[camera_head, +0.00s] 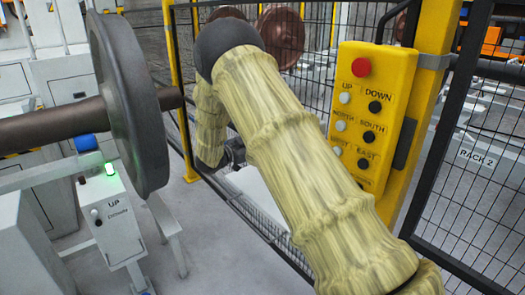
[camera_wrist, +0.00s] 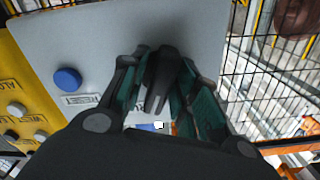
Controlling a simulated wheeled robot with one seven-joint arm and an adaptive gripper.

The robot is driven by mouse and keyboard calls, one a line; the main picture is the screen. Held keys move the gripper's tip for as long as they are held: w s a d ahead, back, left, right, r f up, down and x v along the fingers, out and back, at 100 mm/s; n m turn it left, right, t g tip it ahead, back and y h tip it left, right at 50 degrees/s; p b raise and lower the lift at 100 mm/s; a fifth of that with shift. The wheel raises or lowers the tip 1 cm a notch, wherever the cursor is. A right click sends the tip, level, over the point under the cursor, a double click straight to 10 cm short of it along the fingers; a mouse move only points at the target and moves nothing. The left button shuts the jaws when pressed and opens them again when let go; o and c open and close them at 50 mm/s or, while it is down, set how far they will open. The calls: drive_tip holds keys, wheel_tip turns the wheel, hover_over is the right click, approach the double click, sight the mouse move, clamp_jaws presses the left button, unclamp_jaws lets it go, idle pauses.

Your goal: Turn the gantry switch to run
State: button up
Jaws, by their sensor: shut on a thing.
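In the wrist view, a black switch handle (camera_wrist: 163,82) stands on a grey panel (camera_wrist: 110,30). My gripper (camera_wrist: 165,75) is shut on the handle, with one green-padded finger on each side of it. A label beginning "RU" (camera_wrist: 152,104) shows partly between the fingers; the rest is hidden. I cannot tell which mark the handle points to. In the head view my arm covers the switch, and only a dark part of my gripper (camera_head: 236,152) shows beside a pale grey surface (camera_head: 262,193).
A blue button (camera_wrist: 68,79) marked RESET is left of my gripper. The yellow pendant (camera_head: 391,62) with a red button (camera_head: 361,66) stands right of my arm. Black mesh fence (camera_head: 470,190) runs close by. A large wheel (camera_head: 130,100) on an axle is at left.

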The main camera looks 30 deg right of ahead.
drive_tip(key=shift+f+m+b, duration=0.1)
drive_tip(key=shift+m+b, duration=2.05)
drive_tip(key=shift+m, duration=0.15)
drive_tip(key=o, duration=0.7)
drive_tip(key=shift+o, duration=0.2)
drive_tip(key=s+a, duration=0.1)
drive_tip(key=a, duration=1.1)
